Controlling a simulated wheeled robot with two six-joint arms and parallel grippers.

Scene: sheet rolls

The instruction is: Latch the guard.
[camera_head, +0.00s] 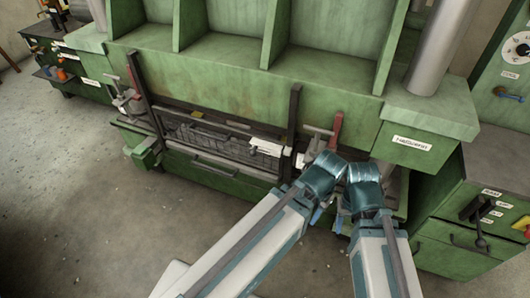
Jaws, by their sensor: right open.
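The guard (225,125) is a low dark frame across the front opening of the green press, between two black uprights. A latch-like grey clamp with a red handle (336,126) stands at its right end, with the red handle upright. A similar clamp (125,99) stands at the left end. I cannot tell whether either clamp is engaged. My right gripper (328,218) is partly hidden by my white and blue arm links, below and in front of the right clamp. Its small blue fingers are apart, with nothing seen between them.
The green press (240,85) fills the middle. A green cabinet (470,210) with a black lever (480,232) stands close on the right, and a control panel with a dial is above it. A dark bench (60,60) is at far left. The concrete floor (100,230) is clear.

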